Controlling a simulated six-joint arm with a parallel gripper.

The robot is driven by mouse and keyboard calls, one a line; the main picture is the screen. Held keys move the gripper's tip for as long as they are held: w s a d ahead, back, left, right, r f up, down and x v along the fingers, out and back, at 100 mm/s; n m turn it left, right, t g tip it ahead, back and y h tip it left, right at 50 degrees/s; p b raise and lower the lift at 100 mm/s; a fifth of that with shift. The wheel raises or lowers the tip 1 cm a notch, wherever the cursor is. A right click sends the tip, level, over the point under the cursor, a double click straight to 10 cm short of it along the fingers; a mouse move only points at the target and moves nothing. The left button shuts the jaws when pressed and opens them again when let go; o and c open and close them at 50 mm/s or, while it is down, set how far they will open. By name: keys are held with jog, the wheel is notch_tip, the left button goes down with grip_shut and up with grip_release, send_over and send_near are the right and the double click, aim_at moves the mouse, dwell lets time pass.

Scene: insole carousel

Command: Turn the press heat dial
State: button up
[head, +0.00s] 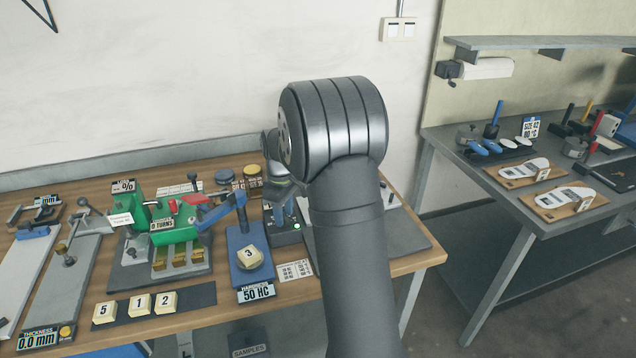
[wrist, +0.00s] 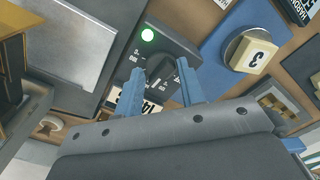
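The heat dial (wrist: 163,77) is a dark round knob with a pale pointer mark on a black box (wrist: 175,48). A green lamp (wrist: 147,35) glows on the box, and scale marks ring the dial. My gripper (wrist: 158,72) has two blue fingers, one on each side of the dial, spread apart with nothing visibly clamped. Whether the fingertips touch the dial, I cannot tell. A white label partly shows behind the fingers. In the head view, the box (head: 287,238) with its green lamp stands on the wooden bench, and my arm hides much of the area around it.
A blue plate (head: 240,240) with a knob and a block marked 3 (head: 249,255) stands close left of the box. A green fixture (head: 175,228) stands farther left. A grey plate (wrist: 75,40) lies beside the box. A second bench (head: 455,150) is at the right.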

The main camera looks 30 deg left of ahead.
notch_tip(320, 180, up, 17)
jog(key=m, duration=1.1)
jog(key=f, duration=1.7)
jog(key=shift+w+a+f, duration=0.15)
jog(key=shift+a+f, duration=0.05)
jog(key=shift+a, duration=0.2)
grip_shut()
